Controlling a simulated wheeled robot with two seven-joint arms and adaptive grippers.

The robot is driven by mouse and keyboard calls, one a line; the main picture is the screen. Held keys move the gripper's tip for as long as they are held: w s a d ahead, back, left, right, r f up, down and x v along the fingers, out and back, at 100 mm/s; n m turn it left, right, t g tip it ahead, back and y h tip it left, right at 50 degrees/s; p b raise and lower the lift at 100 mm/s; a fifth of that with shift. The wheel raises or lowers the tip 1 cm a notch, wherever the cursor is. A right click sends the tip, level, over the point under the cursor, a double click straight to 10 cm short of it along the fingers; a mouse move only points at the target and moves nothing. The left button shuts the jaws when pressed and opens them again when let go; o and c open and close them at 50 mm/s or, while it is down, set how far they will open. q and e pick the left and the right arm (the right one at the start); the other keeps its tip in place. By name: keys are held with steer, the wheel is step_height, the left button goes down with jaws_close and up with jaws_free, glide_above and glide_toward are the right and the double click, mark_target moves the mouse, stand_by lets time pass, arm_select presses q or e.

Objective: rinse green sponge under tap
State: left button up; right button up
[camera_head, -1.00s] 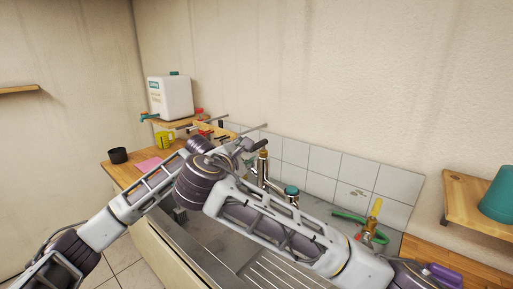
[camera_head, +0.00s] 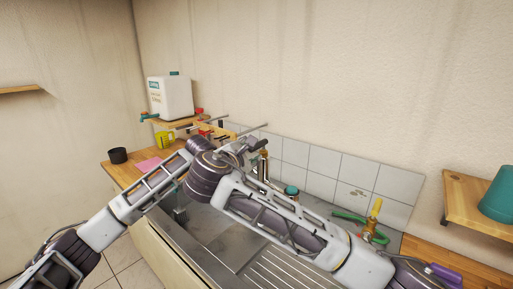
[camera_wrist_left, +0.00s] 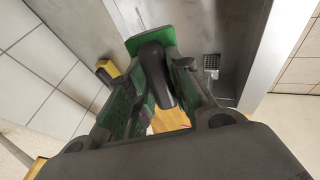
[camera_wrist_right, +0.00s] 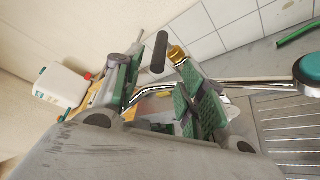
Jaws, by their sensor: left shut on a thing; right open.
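The green sponge (camera_wrist_left: 152,38) shows in the left wrist view as a flat green piece at the tips of my left gripper (camera_wrist_left: 158,82), which is shut on it above the steel sink. A dark rounded part lies in front of the sponge and hides some of it. My right gripper (camera_wrist_right: 160,85) is open beside the tap (camera_head: 263,160). In the right wrist view, a black rod-like part (camera_wrist_right: 159,52) and the tap's brass cap (camera_wrist_right: 176,52) show between or near its fingers; I see no clear contact. The sponge is hidden in the head view.
The sink's drain (camera_wrist_left: 211,63) shows beyond the left gripper. A teal-capped fitting (camera_head: 291,190) and a green hose (camera_head: 350,216) stand to the right along the tiles. A white canister (camera_head: 170,97), yellow jug (camera_head: 165,140) and black cup (camera_head: 118,155) are at left.

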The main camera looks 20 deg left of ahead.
mark_target(257, 146)
steer(key=shift+x, duration=4.6)
steer(key=shift+c, duration=0.3)
jaws_close()
